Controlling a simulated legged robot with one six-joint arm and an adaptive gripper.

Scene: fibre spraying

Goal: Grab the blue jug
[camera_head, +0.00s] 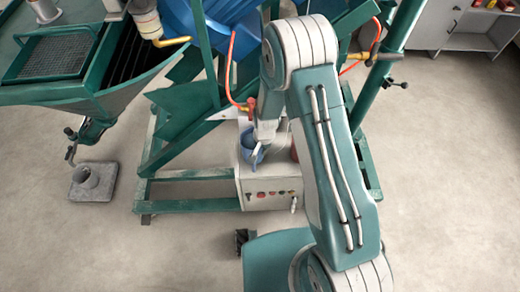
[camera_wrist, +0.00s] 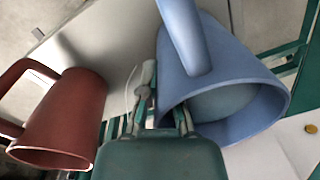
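The blue jug (camera_wrist: 225,85) fills the right of the wrist view, its open mouth facing the camera and its handle reaching up toward the top edge. In the head view the blue jug (camera_head: 247,140) is small, on top of a grey control box, partly hidden by my arm. My gripper (camera_wrist: 160,100) is right at the jug's left side and rim. One finger shows outside the jug's wall; the other is partly hidden at the rim. I cannot tell whether the fingers touch or clamp it. In the head view my gripper (camera_head: 257,158) overlaps the jug.
A red jug (camera_wrist: 65,120) stands close to the left of my gripper. The control box (camera_head: 268,190) with buttons sits inside a green metal frame (camera_head: 180,206). Green frame beams and an orange hose (camera_head: 230,70) are close around my arm. Floor is open at the lower left.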

